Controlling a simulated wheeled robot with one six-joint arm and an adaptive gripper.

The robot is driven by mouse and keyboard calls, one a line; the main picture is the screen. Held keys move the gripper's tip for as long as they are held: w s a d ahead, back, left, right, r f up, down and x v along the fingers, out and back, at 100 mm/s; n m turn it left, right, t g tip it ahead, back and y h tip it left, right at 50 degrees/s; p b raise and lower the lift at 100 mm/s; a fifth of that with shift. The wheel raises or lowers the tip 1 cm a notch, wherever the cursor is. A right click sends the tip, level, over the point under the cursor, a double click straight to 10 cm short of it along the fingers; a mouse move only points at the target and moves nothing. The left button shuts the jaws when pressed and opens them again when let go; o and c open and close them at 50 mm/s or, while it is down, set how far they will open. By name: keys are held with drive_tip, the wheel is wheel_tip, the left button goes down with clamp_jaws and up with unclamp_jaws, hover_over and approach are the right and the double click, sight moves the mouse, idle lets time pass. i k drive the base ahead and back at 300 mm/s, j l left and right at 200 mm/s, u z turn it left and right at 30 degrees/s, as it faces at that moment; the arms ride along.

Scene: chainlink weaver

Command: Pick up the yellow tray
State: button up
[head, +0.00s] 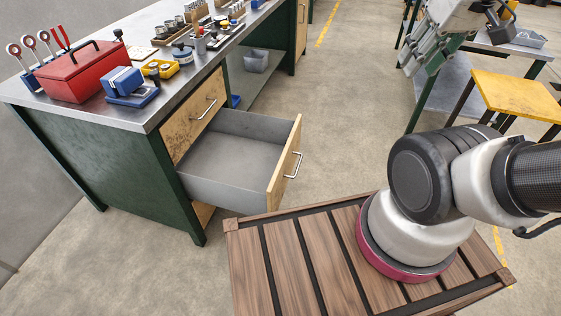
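A small yellow tray (167,72) lies on the metal-topped workbench (88,103) at the upper left. It sits just behind and to the right of a blue block-shaped device (131,83), and something dark appears to be in it.
A red toolbox (82,70) stands left of the blue device. An open, empty grey drawer (232,165) juts from the bench front. A yellow-topped stool (518,95) stands at the right. The concrete floor between them is clear.

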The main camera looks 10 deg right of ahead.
sight(174, 68)
drive_tip(key=i+j, duration=0.1)
drive_tip(key=j, duration=0.3)
drive_tip(key=i+j, duration=0.1)
drive_tip(key=j, duration=0.25)
drive_tip(key=i+j, duration=0.1)
drive_tip(key=j, duration=0.3)
drive_tip(key=i+j, duration=0.1)
drive_tip(key=j, duration=0.25)
drive_tip(key=i+j+u, duration=0.1)
drive_tip(key=j, duration=0.3)
drive_tip(key=i+j, duration=0.15)
drive_tip(key=j, duration=0.2)
drive_tip(key=i+j, duration=0.5)
drive_tip(key=j+u, duration=0.05)
drive_tip(key=j, duration=0.05)
